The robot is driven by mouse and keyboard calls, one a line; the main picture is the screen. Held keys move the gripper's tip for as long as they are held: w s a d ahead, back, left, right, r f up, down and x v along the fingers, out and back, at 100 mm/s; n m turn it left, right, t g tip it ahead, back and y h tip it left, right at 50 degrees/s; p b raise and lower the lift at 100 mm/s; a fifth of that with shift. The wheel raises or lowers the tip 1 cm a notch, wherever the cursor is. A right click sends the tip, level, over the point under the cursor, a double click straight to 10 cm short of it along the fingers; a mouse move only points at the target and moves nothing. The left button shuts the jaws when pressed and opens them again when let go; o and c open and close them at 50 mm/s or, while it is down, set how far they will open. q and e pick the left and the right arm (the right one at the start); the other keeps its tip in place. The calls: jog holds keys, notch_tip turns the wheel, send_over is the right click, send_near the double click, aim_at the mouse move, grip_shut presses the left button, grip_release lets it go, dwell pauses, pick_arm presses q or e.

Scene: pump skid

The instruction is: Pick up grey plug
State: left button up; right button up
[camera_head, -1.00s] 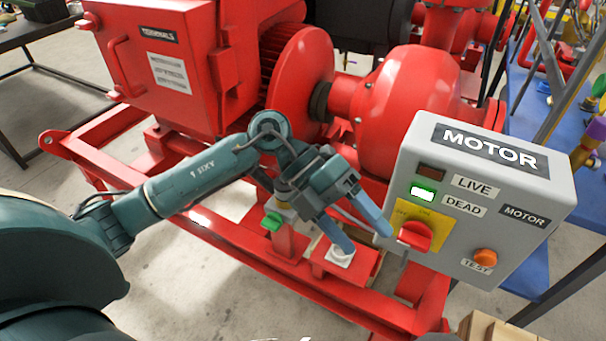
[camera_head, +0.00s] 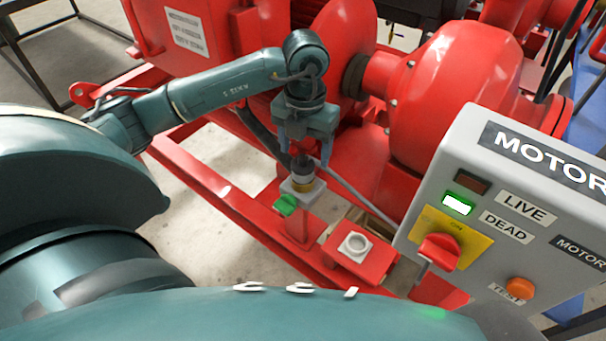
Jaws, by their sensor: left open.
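The grey plug (camera_head: 302,172) stands upright in a light grey socket with a green flap (camera_head: 286,205), on a red post of the skid. A dark cable runs near it. My left gripper (camera_head: 306,157) points down over the plug, with its two blue-grey fingers apart, one on each side of the plug's top. I cannot tell whether the fingers touch it. My right gripper is not in view.
A grey MOTOR box (camera_head: 500,215) with a red switch and lit green lamp stands at the right. The red pump (camera_head: 455,85) and motor stand behind.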

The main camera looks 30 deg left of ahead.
aim_at(303, 165)
pick_arm(q)
jog(key=f, duration=0.5)
jog(key=shift+s+a+f, duration=0.1)
jog(key=shift+s+a, duration=0.05)
jog(key=shift+s, duration=0.05)
jog(key=c, duration=1.2)
notch_tip(303, 165, up, 10)
jog(key=shift+r, duration=0.1)
